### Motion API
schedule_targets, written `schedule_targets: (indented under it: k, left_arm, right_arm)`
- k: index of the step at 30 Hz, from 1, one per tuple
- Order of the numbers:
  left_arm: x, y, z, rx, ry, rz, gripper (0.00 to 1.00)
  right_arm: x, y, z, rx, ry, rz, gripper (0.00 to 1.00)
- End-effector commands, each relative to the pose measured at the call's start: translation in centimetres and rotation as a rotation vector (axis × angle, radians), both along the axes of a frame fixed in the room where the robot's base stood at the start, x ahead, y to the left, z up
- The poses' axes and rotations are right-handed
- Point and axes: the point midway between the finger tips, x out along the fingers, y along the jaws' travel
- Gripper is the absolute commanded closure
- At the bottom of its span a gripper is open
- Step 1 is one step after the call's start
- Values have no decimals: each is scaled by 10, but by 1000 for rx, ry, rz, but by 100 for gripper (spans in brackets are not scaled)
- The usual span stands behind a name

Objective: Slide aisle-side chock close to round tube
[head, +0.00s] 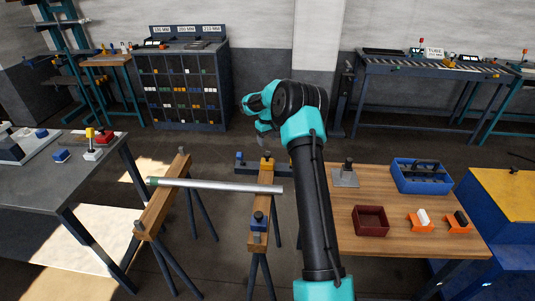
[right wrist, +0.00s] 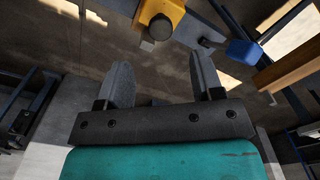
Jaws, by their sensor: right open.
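The round tube (head: 215,186) is a silver bar with a green left end, lying across two wooden-topped trestles. On the right trestle (head: 264,184), a yellow chock (head: 266,163) stands behind the tube and a blue chock (head: 258,219) stands in front, both apart from it. Which one is aisle-side is not marked. My right gripper (head: 262,139) is just beyond the yellow chock. In the right wrist view its two fingers (right wrist: 163,82) are apart and empty. A yellow block (right wrist: 162,18) and a blue block (right wrist: 243,51) show ahead there. My left gripper is out of view.
The left trestle (head: 160,204) carries the tube's other end. A wooden table (head: 400,236) at right holds a blue crate (head: 421,176), a dark red tray (head: 370,220) and orange holders (head: 420,221). A grey workbench (head: 60,190) is at left. My right arm covers the table's left part.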

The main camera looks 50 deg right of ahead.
Motion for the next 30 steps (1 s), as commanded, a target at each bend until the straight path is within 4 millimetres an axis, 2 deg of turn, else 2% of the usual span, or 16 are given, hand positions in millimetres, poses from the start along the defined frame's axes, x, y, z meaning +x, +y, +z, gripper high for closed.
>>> schedule_targets:
  k: [6,13,18,26,30]
  left_arm:
    - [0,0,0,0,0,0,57]
    - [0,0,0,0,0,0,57]
    - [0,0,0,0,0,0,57]
    - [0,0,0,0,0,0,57]
    - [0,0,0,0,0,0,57]
  right_arm:
    - [-1,0,-39,1,3,0,39]
    - [0,0,-69,0,2,1,39]
    - [0,0,-78,-1,0,0,39]
    - [0,0,-79,-1,0,0,39]
    - [0,0,-78,-1,0,0,53]
